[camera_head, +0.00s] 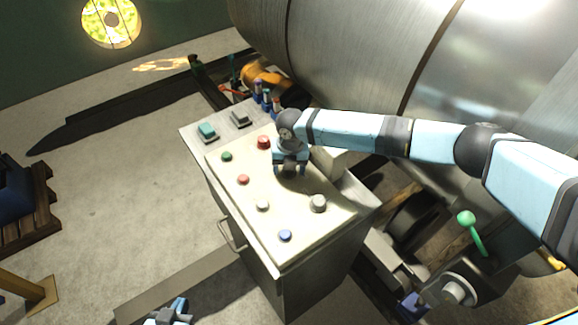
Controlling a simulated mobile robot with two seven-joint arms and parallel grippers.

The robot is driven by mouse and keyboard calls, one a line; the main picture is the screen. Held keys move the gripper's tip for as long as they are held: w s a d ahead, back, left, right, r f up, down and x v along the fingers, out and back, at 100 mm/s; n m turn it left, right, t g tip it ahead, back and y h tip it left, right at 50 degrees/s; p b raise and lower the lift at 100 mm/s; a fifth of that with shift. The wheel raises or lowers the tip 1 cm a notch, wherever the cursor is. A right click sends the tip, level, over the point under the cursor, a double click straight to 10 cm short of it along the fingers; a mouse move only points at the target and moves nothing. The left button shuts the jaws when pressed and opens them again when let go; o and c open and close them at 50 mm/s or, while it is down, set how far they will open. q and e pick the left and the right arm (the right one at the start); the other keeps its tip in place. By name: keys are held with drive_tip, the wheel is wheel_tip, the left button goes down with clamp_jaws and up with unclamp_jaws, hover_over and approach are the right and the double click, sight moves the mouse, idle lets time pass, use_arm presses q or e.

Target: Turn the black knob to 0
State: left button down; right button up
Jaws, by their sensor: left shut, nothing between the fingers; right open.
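The control panel (238,205) is a cream sloped top on a grey cabinet, with several coloured buttons and a grey round knob (318,203). My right gripper (289,172) reaches in from the right and points down over the upper right part of the panel. Its fingers are apart. A dark shape shows between and behind them; I cannot tell whether it is the black knob, and no black knob shows clearly elsewhere on the panel. My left gripper (171,312) is at the bottom edge, partly cut off, shut and well away from the panel.
A red button (263,142), green button (226,156) and blue button (285,235) are on the panel. Teal (207,131) and grey switches sit on the back ledge. A large metal drum (340,60) rises behind. A green-knobbed lever (468,222) stands right.

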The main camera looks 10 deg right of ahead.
wheel_tip(320, 180, up, 14)
drive_tip(key=b, duration=0.1)
drive_tip(key=shift+d+b, duration=0.25)
drive_tip(key=shift+b, duration=0.05)
drive_tip(key=shift+s+f, duration=0.15)
drive_tip(key=shift+f, duration=0.05)
